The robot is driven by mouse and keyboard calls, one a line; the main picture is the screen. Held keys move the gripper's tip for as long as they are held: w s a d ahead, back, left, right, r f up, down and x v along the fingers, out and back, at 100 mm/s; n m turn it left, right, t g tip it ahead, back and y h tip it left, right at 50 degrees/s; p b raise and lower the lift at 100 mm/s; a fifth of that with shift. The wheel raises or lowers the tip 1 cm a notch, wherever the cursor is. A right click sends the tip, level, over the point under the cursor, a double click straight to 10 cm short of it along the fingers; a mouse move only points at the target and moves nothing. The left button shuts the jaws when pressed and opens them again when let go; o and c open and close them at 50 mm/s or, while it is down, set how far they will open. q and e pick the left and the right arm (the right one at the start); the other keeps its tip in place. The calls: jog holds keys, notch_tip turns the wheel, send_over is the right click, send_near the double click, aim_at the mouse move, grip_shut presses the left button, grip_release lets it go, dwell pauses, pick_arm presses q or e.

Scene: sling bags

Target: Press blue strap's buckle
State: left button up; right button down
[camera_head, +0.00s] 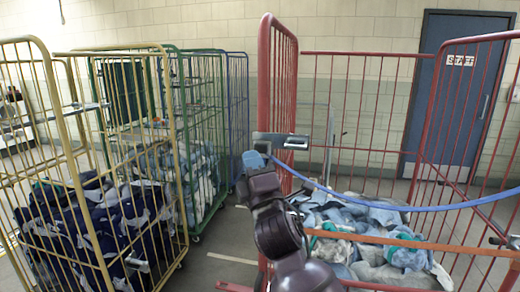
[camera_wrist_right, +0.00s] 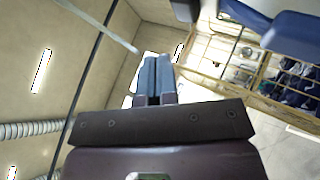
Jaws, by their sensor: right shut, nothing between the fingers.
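The blue strap (camera_head: 400,208) runs across the open front of the red cage, sagging from the left red post to the right edge of the head view. A grey buckle-like part (camera_head: 280,141) sits at the left post, near the strap's end. My right gripper (camera_head: 254,160) is just below and left of this part, its blue-grey fingers shut and empty; I cannot tell whether they touch it. The right wrist view shows the closed fingers (camera_wrist_right: 154,78) and a blue piece (camera_wrist_right: 298,28) at upper right, which I cannot identify surely. My left gripper is not in view.
The red cage (camera_head: 291,90) holds light-blue bundled cloth (camera_head: 370,215), with an orange strap (camera_head: 400,240) lower across its front. A yellow cage (camera_head: 75,170) with dark-blue bundles stands at left, green and blue cages behind it. Some floor is free between cages. A blue door (camera_head: 455,90) is behind.

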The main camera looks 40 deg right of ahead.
jog(key=shift+s+a, duration=0.95)
jog(key=shift+a, duration=0.2)
jog(key=a+f+m+g+y, duration=0.3)
jog(key=f+m+g+y, duration=0.3)
jog(key=f+m, duration=1.3)
jog(key=s+f+n+g, duration=0.1)
jog(key=s+f+g, duration=0.2)
jog(key=s+f, duration=0.6)
jog(key=s+f+n+g, duration=0.2)
jog(key=s+f, duration=0.7)
jog(key=f, duration=0.9)
jog(key=shift+s+d+f+n+g, duration=0.2)
jog(key=shift+n+g, duration=0.1)
jog(key=shift+g, duration=0.1)
